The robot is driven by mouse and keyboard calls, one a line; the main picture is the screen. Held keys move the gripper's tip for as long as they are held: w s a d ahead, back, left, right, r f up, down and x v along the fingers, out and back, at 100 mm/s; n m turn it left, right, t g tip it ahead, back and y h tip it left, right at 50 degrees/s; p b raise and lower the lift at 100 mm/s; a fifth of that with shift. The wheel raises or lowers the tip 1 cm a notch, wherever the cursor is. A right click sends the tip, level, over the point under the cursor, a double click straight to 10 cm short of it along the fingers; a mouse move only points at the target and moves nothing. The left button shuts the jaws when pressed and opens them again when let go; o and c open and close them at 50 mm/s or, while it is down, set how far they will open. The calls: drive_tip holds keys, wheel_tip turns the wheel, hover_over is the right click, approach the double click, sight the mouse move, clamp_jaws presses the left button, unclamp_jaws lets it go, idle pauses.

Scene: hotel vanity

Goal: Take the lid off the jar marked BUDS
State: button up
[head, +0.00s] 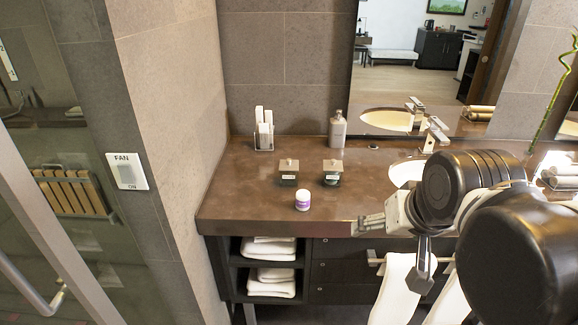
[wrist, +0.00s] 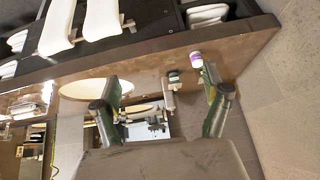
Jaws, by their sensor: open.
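Two small dark jars with pale square lids and knobs stand on the brown counter in the head view: a left jar (head: 288,172) and a right jar (head: 332,173). Both lids look seated. The labels are too small to read, so I cannot tell which is marked BUDS. In the wrist view, one greenish jar (wrist: 174,76) shows between my fingers in the picture, and the other jar is probably hidden. My gripper (head: 358,227) is open and empty at the counter's front edge, in front and right of both jars, touching neither. Its spread fingers show in the wrist view (wrist: 160,82).
A white and purple tub (head: 302,201) stands near the counter's front edge, in front of the left jar. A grey bottle (head: 338,130) and a holder with white items (head: 264,132) stand along the back wall. The sink and faucet (head: 434,133) are at right.

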drive_tip(key=w+a+r+m+g+p, duration=0.1)
drive_tip(key=w+r+m, duration=0.1)
drive_tip(key=w+r, duration=0.4)
drive_tip(key=w+a+r+m+g, duration=0.1)
drive_tip(key=w+r+m, duration=0.15)
drive_tip(key=w, duration=0.65)
drive_tip(key=m+g+p, duration=0.4)
drive_tip(key=m+g, duration=0.1)
drive_tip(key=m, duration=0.8)
hover_over(289, 160)
wheel_tip(289, 160, down, 13)
wheel_tip(289, 160, down, 13)
drive_tip(key=shift+w+r+p, duration=0.1)
drive_tip(key=shift+r+p, duration=0.1)
drive_tip(key=shift+p, duration=0.4)
drive_tip(key=shift+c, duration=0.3)
drive_tip(key=c, duration=1.2)
